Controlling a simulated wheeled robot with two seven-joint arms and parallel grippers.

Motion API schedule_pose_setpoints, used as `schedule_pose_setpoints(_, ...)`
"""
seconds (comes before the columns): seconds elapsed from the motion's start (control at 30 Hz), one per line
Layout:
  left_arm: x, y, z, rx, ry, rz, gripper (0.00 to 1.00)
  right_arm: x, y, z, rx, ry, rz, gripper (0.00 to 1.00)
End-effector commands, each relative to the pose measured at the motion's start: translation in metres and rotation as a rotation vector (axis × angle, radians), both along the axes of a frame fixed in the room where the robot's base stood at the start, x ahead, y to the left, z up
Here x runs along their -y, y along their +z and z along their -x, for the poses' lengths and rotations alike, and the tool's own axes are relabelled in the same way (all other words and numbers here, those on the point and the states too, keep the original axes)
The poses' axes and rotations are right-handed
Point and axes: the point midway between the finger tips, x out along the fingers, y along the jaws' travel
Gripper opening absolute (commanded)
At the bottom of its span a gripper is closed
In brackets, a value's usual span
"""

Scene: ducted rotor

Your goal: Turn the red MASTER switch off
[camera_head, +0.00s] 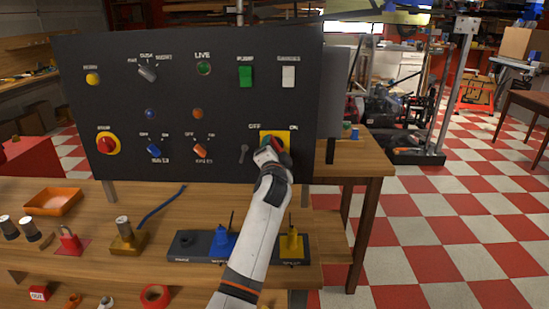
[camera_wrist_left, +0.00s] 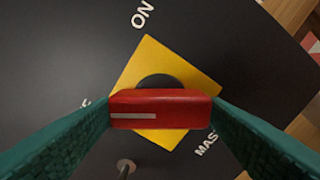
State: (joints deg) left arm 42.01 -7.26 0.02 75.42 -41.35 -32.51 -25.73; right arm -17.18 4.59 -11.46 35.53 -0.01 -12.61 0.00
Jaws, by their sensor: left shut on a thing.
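The red MASTER switch handle (camera_wrist_left: 170,108) sits on a yellow square plate (camera_wrist_left: 150,62) on the dark panel. My left gripper (camera_head: 271,150) is at the panel's lower right and is shut on this handle, one green finger at each end. A white line lies on the left part of the handle in the wrist view. The ON label (camera_wrist_left: 142,14) is above the plate there, and the MASTER lettering (camera_wrist_left: 206,144) is partly hidden by a finger. In the head view my gripper covers most of the switch; the OFF label (camera_head: 254,126) shows at its upper left. My right gripper is not in view.
The dark panel (camera_head: 180,105) also carries a red-yellow rotary switch (camera_head: 108,144), a green rocker (camera_head: 245,76), a white rocker (camera_head: 288,76) and a small key-like part (camera_head: 244,153) near my gripper. Below, the wooden bench holds an orange tray (camera_head: 52,201) and a dark stand with blue and yellow parts (camera_head: 291,243).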

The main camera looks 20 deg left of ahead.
Motion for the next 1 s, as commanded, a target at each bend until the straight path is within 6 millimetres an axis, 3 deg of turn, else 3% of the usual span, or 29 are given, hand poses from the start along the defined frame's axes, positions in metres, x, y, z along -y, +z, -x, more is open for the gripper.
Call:
schedule_pose_setpoints(0.4, 0.0007, -0.003, 0.0, 0.049, -0.001, 0.186, 0.44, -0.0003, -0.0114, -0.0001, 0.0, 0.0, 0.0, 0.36)
schedule_pose_setpoints(0.97, 0.0006, -0.0025, 0.0, 0.056, 0.0, 0.216, 0.44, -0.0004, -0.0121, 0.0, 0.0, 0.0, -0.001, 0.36)
schedule_pose_setpoints(1.0, 0.0005, -0.0026, 0.0, 0.056, 0.0, 0.215, 0.72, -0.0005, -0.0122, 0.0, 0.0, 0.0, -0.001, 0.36)
